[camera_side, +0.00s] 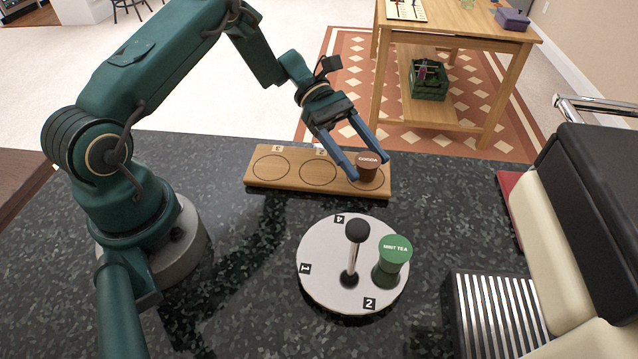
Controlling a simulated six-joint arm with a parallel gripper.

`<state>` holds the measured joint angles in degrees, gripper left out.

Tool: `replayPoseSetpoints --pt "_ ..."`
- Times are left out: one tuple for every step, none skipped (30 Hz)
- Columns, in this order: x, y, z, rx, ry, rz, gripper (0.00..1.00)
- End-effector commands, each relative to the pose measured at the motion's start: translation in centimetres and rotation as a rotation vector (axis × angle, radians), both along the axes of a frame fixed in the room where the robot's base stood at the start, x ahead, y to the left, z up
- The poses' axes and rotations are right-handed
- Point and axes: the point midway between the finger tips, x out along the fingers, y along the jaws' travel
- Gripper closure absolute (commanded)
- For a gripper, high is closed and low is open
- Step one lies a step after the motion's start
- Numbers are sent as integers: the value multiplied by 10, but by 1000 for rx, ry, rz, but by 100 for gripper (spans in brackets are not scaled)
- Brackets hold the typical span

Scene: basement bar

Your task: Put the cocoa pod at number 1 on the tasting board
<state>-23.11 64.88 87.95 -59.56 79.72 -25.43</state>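The brown cocoa pod (367,171), lid marked COCOA, is upright at the rightmost circle of the wooden tasting board (295,183). It appears to stand on the board, within or very close to that circle. My gripper (369,168) reaches down from the upper left, with one blue finger on each side of the pod. Whether the fingers press on the pod or stand slightly clear is too fine to tell. The left and middle circles are empty. Small number labels show behind them; the label behind the right circle is hidden by my gripper.
A round white carousel (322,281) with a black-knobbed post (354,250) stands in front of the board and carries a green mint tea pod (392,260). A black and cream machine (565,240) with a ribbed tray (498,315) is at right. Dark counter lies between.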

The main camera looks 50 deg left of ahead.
Motion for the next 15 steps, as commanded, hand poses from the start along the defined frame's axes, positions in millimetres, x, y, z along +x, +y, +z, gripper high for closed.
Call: replayPoseSetpoints --pt "0 0 0 0 0 0 23" --pt "0 0 0 0 0 0 23" --pt "0 0 0 0 0 0 23" --pt "0 0 0 0 0 0 23" --pt "0 0 0 0 0 0 23" --pt "0 0 0 0 0 0 23" --pt "0 0 0 0 0 0 23" --pt "0 0 0 0 0 0 23" --pt "0 0 1 0 0 0 23" --pt "0 0 1 0 0 0 23" --pt "0 0 2 0 -1 0 23" --pt "0 1 4 1 -1 1 23" --pt "1 4 5 1 -3 2 23" --pt "1 8 6 1 -3 3 23" --pt "1 13 9 0 -6 3 23"
